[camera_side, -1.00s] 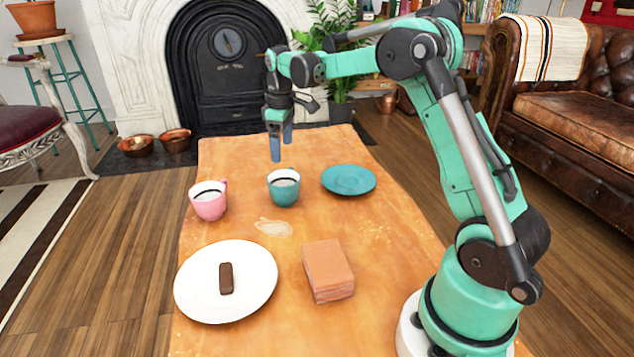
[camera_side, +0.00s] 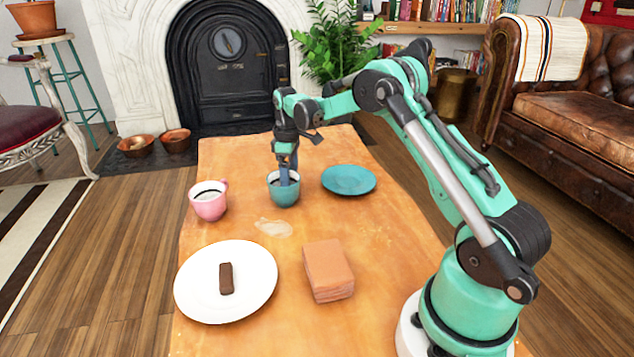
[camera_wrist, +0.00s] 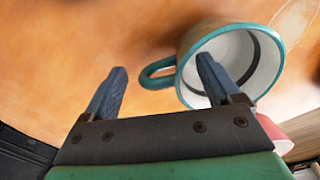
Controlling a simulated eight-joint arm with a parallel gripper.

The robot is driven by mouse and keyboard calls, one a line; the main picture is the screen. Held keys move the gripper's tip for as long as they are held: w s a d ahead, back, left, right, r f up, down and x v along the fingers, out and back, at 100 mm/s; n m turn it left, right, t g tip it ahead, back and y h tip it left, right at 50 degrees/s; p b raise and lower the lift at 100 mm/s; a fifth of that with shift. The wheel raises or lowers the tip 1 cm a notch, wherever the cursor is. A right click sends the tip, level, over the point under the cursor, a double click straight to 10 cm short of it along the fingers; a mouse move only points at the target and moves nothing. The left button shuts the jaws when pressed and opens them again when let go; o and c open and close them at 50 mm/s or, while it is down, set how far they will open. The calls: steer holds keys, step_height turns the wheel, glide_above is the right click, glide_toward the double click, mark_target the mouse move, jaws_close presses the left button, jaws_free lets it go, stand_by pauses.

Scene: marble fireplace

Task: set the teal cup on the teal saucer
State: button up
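The teal cup (camera_side: 284,197) stands upright on the wooden table, left of the teal saucer (camera_side: 349,180), which lies flat and empty. My gripper (camera_side: 286,178) is down at the cup, pointing downward. In the wrist view my gripper (camera_wrist: 161,70) is open, its two blue fingers apart. The left finger is outside the cup, over the table. The cup's handle shows between the fingers. I cannot tell whether either finger touches the cup.
A pink cup (camera_side: 209,205) stands left of the teal cup. A white plate (camera_side: 200,300) with a brown bar (camera_side: 226,279) and a stack of pinkish-brown squares (camera_side: 328,270) are nearer the front. A pale spill (camera_side: 273,228) lies between. The table around the saucer is clear.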

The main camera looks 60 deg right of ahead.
jaws_close()
steer(key=shift+r, duration=0.15)
